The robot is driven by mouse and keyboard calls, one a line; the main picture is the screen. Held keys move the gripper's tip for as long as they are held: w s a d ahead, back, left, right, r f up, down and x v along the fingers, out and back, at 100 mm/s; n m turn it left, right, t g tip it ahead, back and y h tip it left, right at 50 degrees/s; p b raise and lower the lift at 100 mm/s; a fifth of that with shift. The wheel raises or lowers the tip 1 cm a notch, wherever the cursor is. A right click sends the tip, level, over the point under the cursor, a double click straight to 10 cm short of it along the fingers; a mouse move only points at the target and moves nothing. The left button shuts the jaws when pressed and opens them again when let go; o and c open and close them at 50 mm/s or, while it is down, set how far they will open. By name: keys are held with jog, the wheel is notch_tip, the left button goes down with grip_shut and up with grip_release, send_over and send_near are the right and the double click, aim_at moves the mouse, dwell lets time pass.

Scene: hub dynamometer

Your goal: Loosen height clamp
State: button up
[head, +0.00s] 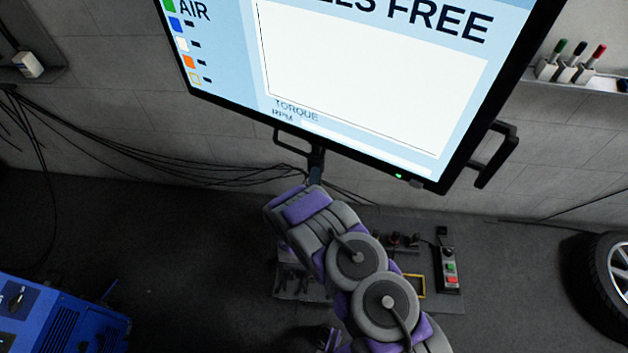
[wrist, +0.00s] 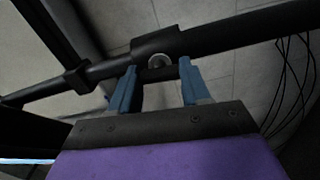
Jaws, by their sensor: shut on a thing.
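The height clamp (wrist: 150,44) shows in the wrist view as a dark collar on a black pole (wrist: 245,28), with a round grey knob (wrist: 160,61) facing me. My gripper (wrist: 158,68) has its blue fingers on either side of a dark piece of the clamp just below the knob and is shut on it. In the head view my gripper (head: 315,176) is at the black stand pole (head: 317,157) below the screen. My arm hides the lower pole there, and the clamp cannot be made out.
A large tilted screen (head: 370,80) hangs just above my arm, with a black side handle (head: 495,155). Cables (head: 150,160) run along the wall. A button box (head: 449,268) stands right of my arm, a wheel (head: 610,275) at far right, a blue machine (head: 55,315) at lower left.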

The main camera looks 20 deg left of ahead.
jog(key=shift+s+a+f+n, duration=0.1)
jog(key=shift+a+n, duration=0.1)
jog(key=shift+n, duration=0.4)
jog(key=o, duration=1.1)
jog(key=shift+a+f, duration=0.1)
jog(key=shift+a, duration=0.1)
jog(key=shift+c, duration=0.2)
jog(key=shift+d, duration=0.15)
jog(key=shift+d, duration=0.1)
jog(key=p+v, duration=0.4)
jog(key=v, duration=1.3)
